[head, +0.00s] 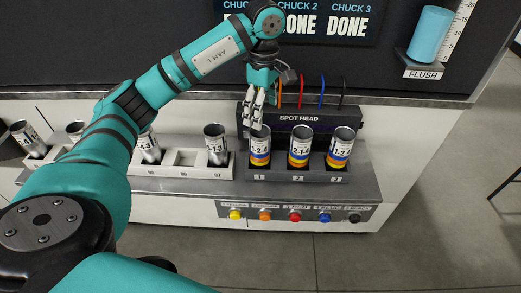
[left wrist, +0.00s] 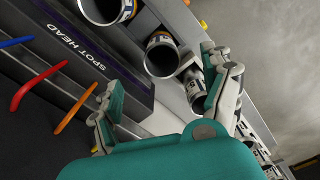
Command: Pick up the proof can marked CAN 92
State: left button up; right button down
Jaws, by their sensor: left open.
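No can in view clearly reads CAN 92. In the head view one open silver can (head: 25,134) leans in a rack at the far left, with another can (head: 75,130) partly behind my left arm. A can stands at the slot marked 97 (head: 215,145) and one leans at the slot marked 95 (head: 149,148). My left gripper (head: 253,118) is open and empty, just above and left of the colour-banded can at chuck 1 (head: 260,147). The left wrist view shows its spread fingers (left wrist: 158,68) near open can rims. My right gripper is not in view.
Banded cans stand at chuck 2 (head: 299,147) and chuck 3 (head: 340,148). The dark SPOT HEAD (head: 318,119) with coloured tubes is behind them. Coloured buttons (head: 294,215) line the counter front. Slot 96 (head: 185,157) is empty. A blue FLUSH cylinder (head: 430,35) is at upper right.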

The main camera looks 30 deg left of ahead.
aim_at(263, 132)
pick_arm(q)
notch_tip(263, 132, down, 8)
jog(key=shift+p, duration=1.05)
jog(key=f+p, duration=0.1)
jog(key=f, duration=0.1)
jog(key=a+f+p, duration=0.1)
jog(key=f, duration=0.1)
jog(key=shift+s, duration=0.15)
jog(key=shift+f+p, duration=0.3)
jog(key=shift+f, duration=0.3)
jog(key=c, duration=0.8)
